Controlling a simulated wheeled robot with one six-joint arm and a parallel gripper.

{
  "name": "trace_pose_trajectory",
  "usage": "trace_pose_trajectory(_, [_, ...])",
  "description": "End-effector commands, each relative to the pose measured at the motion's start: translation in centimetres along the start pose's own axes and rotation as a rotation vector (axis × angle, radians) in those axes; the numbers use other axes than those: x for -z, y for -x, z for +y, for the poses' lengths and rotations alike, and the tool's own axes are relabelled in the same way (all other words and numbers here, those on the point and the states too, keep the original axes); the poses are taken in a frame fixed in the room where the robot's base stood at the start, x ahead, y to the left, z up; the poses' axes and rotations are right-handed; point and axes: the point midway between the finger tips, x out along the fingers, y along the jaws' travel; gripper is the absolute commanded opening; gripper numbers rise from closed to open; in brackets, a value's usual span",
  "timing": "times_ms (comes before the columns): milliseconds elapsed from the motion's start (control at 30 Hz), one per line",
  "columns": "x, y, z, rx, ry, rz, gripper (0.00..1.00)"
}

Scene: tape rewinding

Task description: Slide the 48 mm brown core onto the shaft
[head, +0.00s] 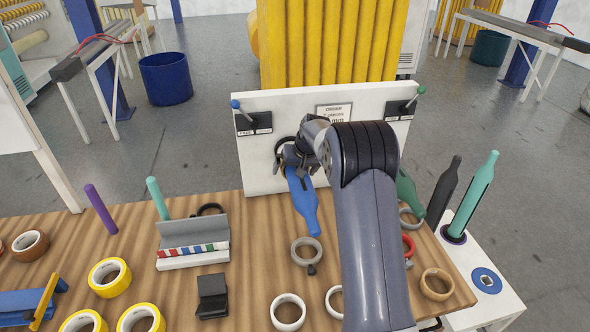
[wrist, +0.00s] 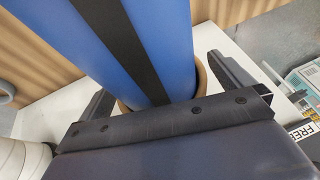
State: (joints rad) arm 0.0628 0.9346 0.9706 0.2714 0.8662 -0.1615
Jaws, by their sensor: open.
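The shaft is blue with a black stripe and runs through the middle of the wrist view (wrist: 150,45). In the head view the blue shaft (head: 303,205) juts from the white upright panel (head: 345,104). A brown core (wrist: 203,82) is around the shaft in the wrist view, by its base near the white panel; most of it is hidden behind the shaft and my gripper. My gripper (wrist: 162,92) is open, one finger on each side of the shaft and core. In the head view my gripper (head: 297,157) is close to the panel, and the core cannot be made out there.
The wooden table (head: 255,262) holds several loose rings, including a tan one (head: 437,285) and a grey one (head: 306,251), plus yellow tape rolls (head: 110,278). A grey holder (head: 193,242) and upright purple (head: 100,209) and teal (head: 158,198) bars stand left of the shaft.

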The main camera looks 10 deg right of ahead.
Motion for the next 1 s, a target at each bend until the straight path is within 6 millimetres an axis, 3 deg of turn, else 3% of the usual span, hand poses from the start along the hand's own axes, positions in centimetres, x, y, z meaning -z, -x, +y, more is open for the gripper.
trace_pose_trajectory(233, [0.0,1.3,0.0,0.000,0.000,0.002,1.00])
trace_pose_trajectory(700, [0.0,9.6,0.1,-0.001,0.000,0.002,1.00])
trace_pose_trajectory(1000, [0.0,10.8,0.0,0.000,0.000,0.000,1.00])
